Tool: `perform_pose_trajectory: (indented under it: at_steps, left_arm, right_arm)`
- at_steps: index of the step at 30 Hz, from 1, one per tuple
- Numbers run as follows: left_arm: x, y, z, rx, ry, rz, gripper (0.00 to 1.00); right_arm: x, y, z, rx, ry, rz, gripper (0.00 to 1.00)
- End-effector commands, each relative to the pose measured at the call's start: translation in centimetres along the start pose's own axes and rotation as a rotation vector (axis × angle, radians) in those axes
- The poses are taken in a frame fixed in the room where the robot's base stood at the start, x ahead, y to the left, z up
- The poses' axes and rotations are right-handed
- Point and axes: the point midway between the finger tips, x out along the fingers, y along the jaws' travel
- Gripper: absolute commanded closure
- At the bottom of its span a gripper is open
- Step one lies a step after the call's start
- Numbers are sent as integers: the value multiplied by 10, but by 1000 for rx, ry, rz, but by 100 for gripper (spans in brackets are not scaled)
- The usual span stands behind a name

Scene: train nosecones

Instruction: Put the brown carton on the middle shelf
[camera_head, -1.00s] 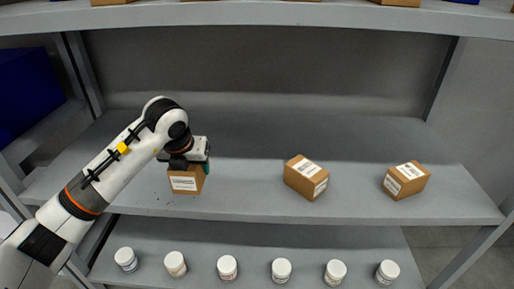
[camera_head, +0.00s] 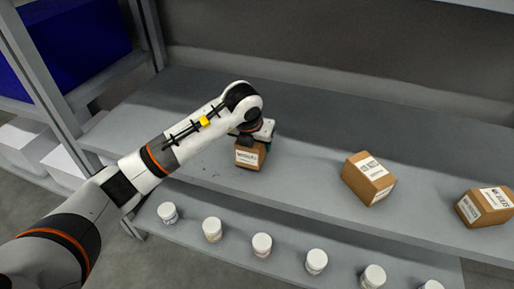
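A brown carton (camera_head: 248,155) with a white label is at the left of the grey middle shelf (camera_head: 310,187), near its front edge. My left gripper (camera_head: 258,139) reaches over it from above and behind, its fingers around the carton's upper part. It looks shut on the carton, though the fingers are partly hidden. The carton is upright, at or very close to the shelf surface; any gap under it cannot be made out. My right gripper is not in view.
Two more brown cartons stand to the right on this shelf, one in the middle (camera_head: 368,178) and one at the right edge (camera_head: 485,207). Several white-capped jars (camera_head: 262,245) line the lower shelf. A blue box (camera_head: 72,48) and a shelf upright (camera_head: 50,85) are at left.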

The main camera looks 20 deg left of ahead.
Motion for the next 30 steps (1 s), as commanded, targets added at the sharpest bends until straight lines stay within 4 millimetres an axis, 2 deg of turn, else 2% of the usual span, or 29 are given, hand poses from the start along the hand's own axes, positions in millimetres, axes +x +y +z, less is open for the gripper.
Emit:
perform_pose_trajectory:
  at_steps: [5,17,18,21,30]
  left_arm:
    - [22,0,10,1,0,1,74]
    - [25,0,10,1,2,0,74]
    - [26,0,11,1,0,0,34]
    - [25,0,11,1,0,0,18]
    - [25,0,10,0,0,0,18]
  right_arm:
    - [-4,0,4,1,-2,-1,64]
    - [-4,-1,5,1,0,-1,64]
    - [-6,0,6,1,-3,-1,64]
    - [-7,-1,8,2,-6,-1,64]
    - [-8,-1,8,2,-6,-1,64]
